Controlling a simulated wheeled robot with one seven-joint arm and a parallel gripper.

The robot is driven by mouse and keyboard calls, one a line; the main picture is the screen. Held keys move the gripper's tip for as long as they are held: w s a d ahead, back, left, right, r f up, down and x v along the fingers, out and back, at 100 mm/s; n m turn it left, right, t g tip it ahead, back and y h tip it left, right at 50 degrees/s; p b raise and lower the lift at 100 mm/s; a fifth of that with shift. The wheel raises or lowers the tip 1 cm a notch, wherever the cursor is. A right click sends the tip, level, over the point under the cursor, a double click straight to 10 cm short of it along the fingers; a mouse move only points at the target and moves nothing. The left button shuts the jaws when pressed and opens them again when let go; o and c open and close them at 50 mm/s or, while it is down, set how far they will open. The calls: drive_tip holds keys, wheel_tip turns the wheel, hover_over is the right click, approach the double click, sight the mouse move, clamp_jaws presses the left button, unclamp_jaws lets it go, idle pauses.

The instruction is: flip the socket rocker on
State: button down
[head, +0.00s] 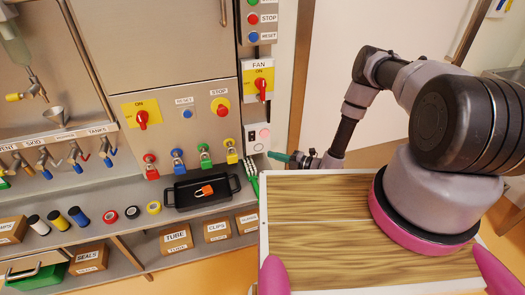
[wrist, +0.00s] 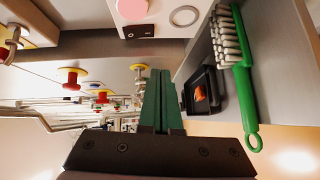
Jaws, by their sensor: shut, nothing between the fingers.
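The socket box (head: 251,126) is a pale panel at the right end of the steel bench wall. It carries a small black rocker (head: 250,135), a pink round button (head: 265,133) and a ringed socket (head: 258,147). In the wrist view the black rocker (wrist: 139,31) shows at the top with small white marks; which side is pressed I cannot tell. My gripper (head: 271,154) is just right of and below the box, its green fingers together and empty. In the wrist view the fingertips (wrist: 160,72) stay apart from the rocker.
A green-handled brush (wrist: 240,85) and a black tray (head: 200,192) with an orange padlock lie on the bench close by. Above the box is the red FAN switch (head: 262,86). Several coloured padlocks hang left of it. A wood-topped surface (head: 315,235) is at front right.

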drive_tip(key=shift+f+v, duration=0.15)
drive_tip(key=shift+v, duration=0.8)
drive_tip(key=shift+f+v, duration=0.15)
drive_tip(key=shift+v, duration=0.75)
wheel_tip(320, 180, up, 36)
drive_tip(key=w+d+n+g+h, duration=0.15)
drive_tip(key=n+g, duration=0.75)
drive_tip(key=n, duration=1.2)
drive_tip(key=s+d+r+n+t+h, duration=0.2)
drive_tip(key=s+d+r+n+h, duration=0.1)
drive_tip(key=s+r, duration=0.4)
drive_tip(key=s+d+r+n+t+h, duration=0.3)
drive_tip(key=s+d+r+n, duration=0.3)
drive_tip(key=r, duration=0.5)
drive_tip(key=s+d+r+n+t+h, duration=0.3)
drive_tip(key=s+d+r+n+h, duration=0.2)
drive_tip(key=s+r+n, duration=0.3)
drive_tip(key=shift+s+r, duration=0.55)
drive_tip(key=shift+s, duration=0.35)
